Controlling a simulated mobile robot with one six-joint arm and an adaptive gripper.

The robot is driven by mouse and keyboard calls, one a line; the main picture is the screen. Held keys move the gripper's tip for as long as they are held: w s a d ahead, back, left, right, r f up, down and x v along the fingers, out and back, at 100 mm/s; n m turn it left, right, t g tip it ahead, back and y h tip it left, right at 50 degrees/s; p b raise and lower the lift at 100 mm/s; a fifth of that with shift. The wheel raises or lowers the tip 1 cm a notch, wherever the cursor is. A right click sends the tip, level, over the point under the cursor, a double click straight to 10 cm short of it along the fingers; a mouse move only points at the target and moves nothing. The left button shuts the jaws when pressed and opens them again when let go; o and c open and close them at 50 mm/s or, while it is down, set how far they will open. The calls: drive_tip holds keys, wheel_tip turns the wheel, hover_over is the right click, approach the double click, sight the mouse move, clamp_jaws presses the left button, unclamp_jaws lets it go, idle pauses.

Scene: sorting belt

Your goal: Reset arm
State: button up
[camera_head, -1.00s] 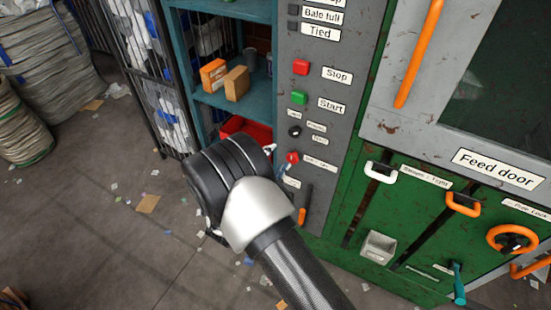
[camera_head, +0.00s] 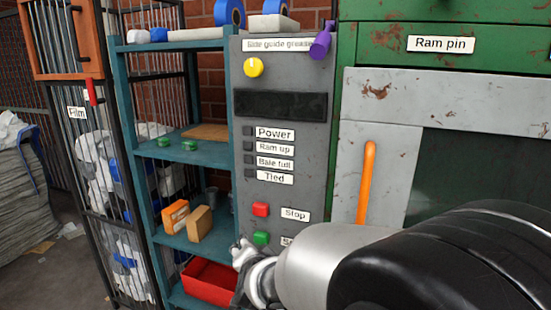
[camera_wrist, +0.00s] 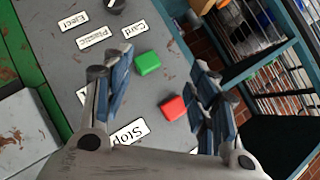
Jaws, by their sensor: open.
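My gripper (camera_wrist: 153,75) is open in the wrist view, with nothing between its two fingers. It faces the grey control panel (camera_head: 282,215). The green start button (camera_wrist: 148,63) and red stop button (camera_wrist: 173,108) show between the fingers, apart from them as far as I can tell. In the head view, my gripper (camera_head: 244,262) is mostly hidden behind my silver and black arm links at the lower right. The red button (camera_head: 261,209) and green button (camera_head: 261,238) show just above it.
A teal shelf (camera_head: 187,157) with boxes and a red bin (camera_head: 208,281) stands left of the panel. A wire cage (camera_head: 118,200) stands further left. The green baler (camera_head: 392,48) with an orange handle (camera_head: 367,182) is at the right. Open floor shows at lower left.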

drive_tip(key=s+d+r+n+g, duration=0.25)
drive_tip(key=s+d, duration=0.25)
drive_tip(key=s, duration=0.3)
drive_tip(key=s+d+r+n+g, duration=0.1)
drive_tip(key=s+d+r+n, duration=0.2)
drive_tip(key=s+d, duration=0.35)
drive_tip(key=s+d+f+n+g+h, duration=0.1)
drive_tip(key=s+d, duration=0.3)
drive_tip(key=s, duration=0.5)
drive_tip(key=s+d+f+n+g+h, duration=0.1)
drive_tip(key=s+d, duration=0.3)
drive_tip(key=s, duration=0.6)
drive_tip(key=shift+s+d+f+g, duration=0.15)
drive_tip(key=shift+d+f+g, duration=0.15)
drive_tip(key=shift+g, duration=0.55)
